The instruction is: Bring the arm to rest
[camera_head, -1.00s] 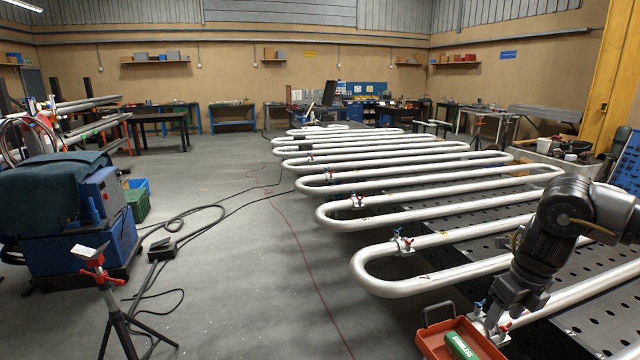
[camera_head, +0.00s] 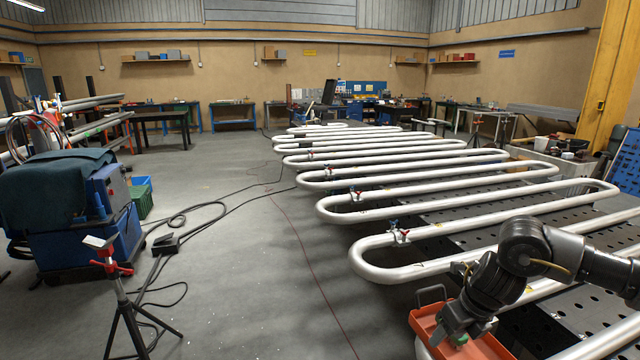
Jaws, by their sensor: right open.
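My right arm comes in from the right edge, bent down over the serpentine pipe coil (camera_head: 390,272). My right gripper (camera_head: 450,334) points down over the red tray (camera_head: 488,348) at the bottom of the view. It is open; its fingertips are small and dark against the tray. A green item (camera_head: 461,340) in the tray is mostly hidden by the gripper, and I cannot tell whether they touch. My left gripper is not in view.
The coil lies on a dark perforated table (camera_head: 570,318), with small red and blue clamps (camera_head: 399,232) at its bends. A red-topped tripod stand (camera_head: 108,262) and a blue machine (camera_head: 85,240) stand at left. Cables cross the floor; the middle floor is otherwise mostly clear.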

